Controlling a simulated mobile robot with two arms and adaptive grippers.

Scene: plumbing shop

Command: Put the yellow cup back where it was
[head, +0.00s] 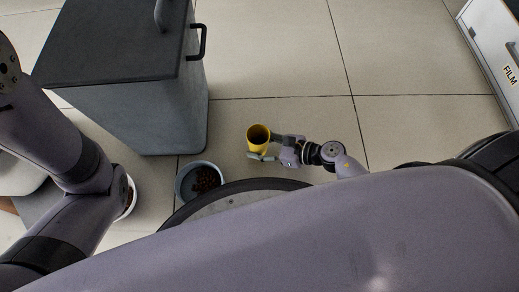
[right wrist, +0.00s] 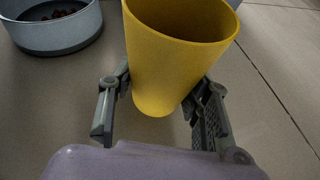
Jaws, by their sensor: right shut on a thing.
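The yellow cup (head: 258,138) is in the middle of the head view, its open mouth facing up. My right gripper (head: 262,156) is shut on it, with fingers on either side. In the right wrist view the cup (right wrist: 176,60) stands between the two fingers of the right gripper (right wrist: 160,112). I cannot tell whether its base touches the floor. My left arm comes in at the left of the head view, but its gripper is not in view.
A grey bowl (head: 185,192) with brown pieces in it sits on the floor left of the cup. A grey cabinet (head: 165,115) with a dark top and handle stands behind it. A white cabinet marked FILM (head: 497,48) is at the upper right. The tiled floor (head: 285,60) behind the cup is clear.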

